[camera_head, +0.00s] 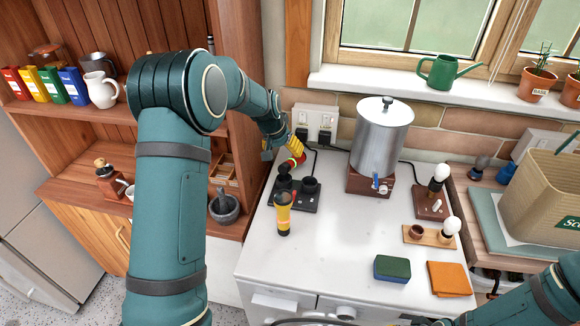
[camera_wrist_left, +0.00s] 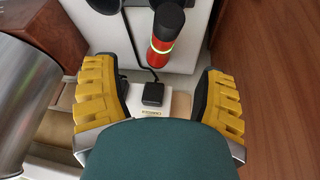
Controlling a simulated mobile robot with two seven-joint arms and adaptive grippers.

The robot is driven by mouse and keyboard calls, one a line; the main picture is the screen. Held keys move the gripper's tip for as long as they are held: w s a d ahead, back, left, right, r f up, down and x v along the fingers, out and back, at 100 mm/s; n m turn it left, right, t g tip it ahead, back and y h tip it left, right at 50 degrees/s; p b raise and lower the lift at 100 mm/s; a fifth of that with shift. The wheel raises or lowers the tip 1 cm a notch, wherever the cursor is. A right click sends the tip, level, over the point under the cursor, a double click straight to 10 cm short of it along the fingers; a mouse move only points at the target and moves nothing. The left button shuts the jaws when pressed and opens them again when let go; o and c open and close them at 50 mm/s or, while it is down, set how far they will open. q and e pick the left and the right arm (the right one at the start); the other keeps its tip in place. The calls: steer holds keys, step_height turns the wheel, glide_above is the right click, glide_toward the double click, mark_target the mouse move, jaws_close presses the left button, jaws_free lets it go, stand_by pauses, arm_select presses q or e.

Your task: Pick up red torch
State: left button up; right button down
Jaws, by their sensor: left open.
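The red torch (camera_head: 293,163) is near the back left of the white counter, partly hidden by my left gripper in the head view. In the left wrist view the red torch (camera_wrist_left: 165,42) shows a red body, a pale green band and a black end. My left gripper (camera_head: 287,147) has yellow finger pads and is close to the torch. In the left wrist view the left gripper (camera_wrist_left: 157,70) is open, with nothing between its pads; the torch lies beyond the fingertips, toward the top. My right gripper is not in view.
A black stand (camera_head: 306,193) is beside the torch, with a yellow-black torch (camera_head: 283,213) in front. A metal urn (camera_head: 382,140) stands right of it. A wall outlet (camera_head: 316,118) with plugs is behind. The counter's middle is clear; a sponge (camera_head: 392,268) lies at the front.

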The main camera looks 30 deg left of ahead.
mark_target(287, 162)
arm_select(q)
steer(key=x, duration=0.5)
steer(key=shift+a+b+x, duration=0.2)
steer(key=shift+b+x, duration=0.45)
steer(key=shift+x, duration=1.95)
steer(key=shift+s+f, duration=0.1)
steer(key=shift+s, duration=0.1)
jaws_close()
